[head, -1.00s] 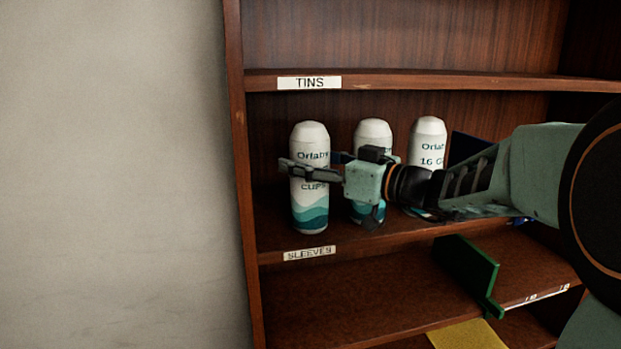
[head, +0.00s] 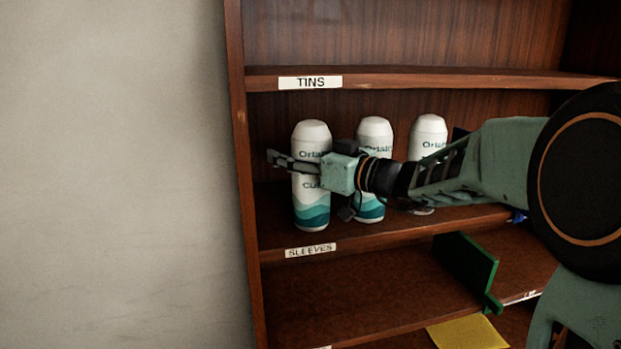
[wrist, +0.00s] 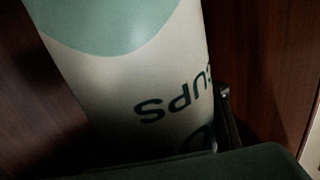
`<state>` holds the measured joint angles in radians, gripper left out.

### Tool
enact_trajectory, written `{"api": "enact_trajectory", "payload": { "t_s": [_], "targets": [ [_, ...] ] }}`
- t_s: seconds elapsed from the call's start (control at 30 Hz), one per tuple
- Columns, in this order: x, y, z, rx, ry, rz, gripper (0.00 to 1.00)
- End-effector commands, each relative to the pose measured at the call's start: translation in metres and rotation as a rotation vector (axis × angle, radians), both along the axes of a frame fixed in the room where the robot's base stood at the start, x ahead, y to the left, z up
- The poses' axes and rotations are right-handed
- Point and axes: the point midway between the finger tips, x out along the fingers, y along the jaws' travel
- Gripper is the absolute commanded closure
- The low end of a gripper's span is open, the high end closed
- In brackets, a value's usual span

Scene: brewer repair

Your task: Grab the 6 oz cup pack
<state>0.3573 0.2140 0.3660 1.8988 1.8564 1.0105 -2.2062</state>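Three white cup packs with teal wave bases stand upright in a row on the shelf in the head view. The left pack (head: 312,205) reads "CUPS"; its size marking is covered by my gripper. The middle pack (head: 374,133) is partly behind my gripper, and the right pack (head: 428,130) is partly behind my arm. My gripper (head: 293,162) is level with the left pack's upper middle, one finger crossing its front; the other finger is hidden behind it. In the wrist view this pack (wrist: 130,75) fills the middle, with a dark finger close along its right side. The gripper looks open around it.
The wooden shelf (head: 275,235) carries a "SLEEVES" label (head: 311,250). Another shelf with a "TINS" label (head: 310,82) runs above the packs. The cabinet's left side wall (head: 239,170) is close to the fingertips. A green divider (head: 470,268) stands on the shelf below.

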Motion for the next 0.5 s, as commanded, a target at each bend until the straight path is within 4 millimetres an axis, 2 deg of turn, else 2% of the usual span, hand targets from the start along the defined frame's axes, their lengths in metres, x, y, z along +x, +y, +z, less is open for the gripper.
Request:
{"api": "enact_trajectory", "payload": {
  "t_s": [0.03, 0.2, 0.5],
  "targets": [
    [0.0001, -0.0003, -0.0002, 0.000, 0.000, -0.001, 0.83],
    [0.0002, -0.0005, -0.0002, 0.000, 0.000, -0.001, 1.00],
    [0.0001, -0.0003, 0.0011, 0.000, -0.001, -0.001, 1.00]
  ]
}}
